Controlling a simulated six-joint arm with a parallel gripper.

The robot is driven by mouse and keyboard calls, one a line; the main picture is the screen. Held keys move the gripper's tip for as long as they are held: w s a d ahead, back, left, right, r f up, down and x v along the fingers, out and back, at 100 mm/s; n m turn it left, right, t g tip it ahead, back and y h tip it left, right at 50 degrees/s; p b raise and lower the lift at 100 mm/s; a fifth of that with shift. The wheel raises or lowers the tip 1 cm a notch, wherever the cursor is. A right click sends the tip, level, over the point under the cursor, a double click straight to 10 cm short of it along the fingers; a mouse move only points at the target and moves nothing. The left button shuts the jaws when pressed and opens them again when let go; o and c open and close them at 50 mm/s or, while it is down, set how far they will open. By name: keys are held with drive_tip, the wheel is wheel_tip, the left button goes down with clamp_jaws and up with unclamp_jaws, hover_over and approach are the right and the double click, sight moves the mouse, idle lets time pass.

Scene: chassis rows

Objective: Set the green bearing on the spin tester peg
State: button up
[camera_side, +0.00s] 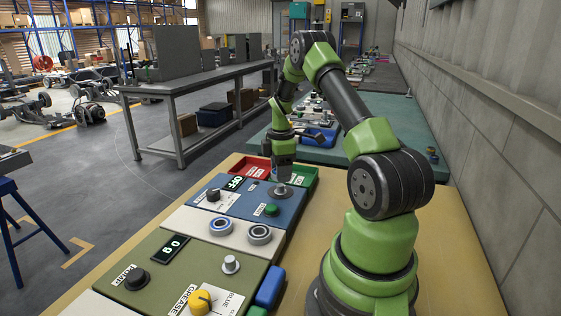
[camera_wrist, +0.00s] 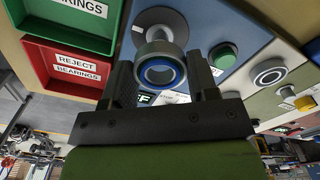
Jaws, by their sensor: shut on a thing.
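My gripper (camera_side: 284,172) is at the spin tester, a blue panel (camera_side: 240,205), just above its round metal peg base (camera_side: 284,191). Two more bearings, a blue-ringed one (camera_side: 220,226) and a grey one (camera_side: 259,234), lie on the cream strip.
A red reject bin (camera_wrist: 66,70) and a green bin (camera_wrist: 82,22) stand beside the panel. A green button (camera_side: 272,209) and a dark knob (camera_side: 213,195) rise from the panel. The olive grease panel (camera_side: 150,250) has a yellow knob (camera_side: 200,301) and a white post (camera_side: 230,264).

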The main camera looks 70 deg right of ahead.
drive_tip(key=shift+f, duration=1.95)
drive_tip(key=o, duration=1.1)
wheel_tip(320, 180, up, 10)
drive_tip(key=shift+f, duration=0.1)
wheel_tip(320, 180, up, 7)
drive_tip(key=shift+r, duration=0.1)
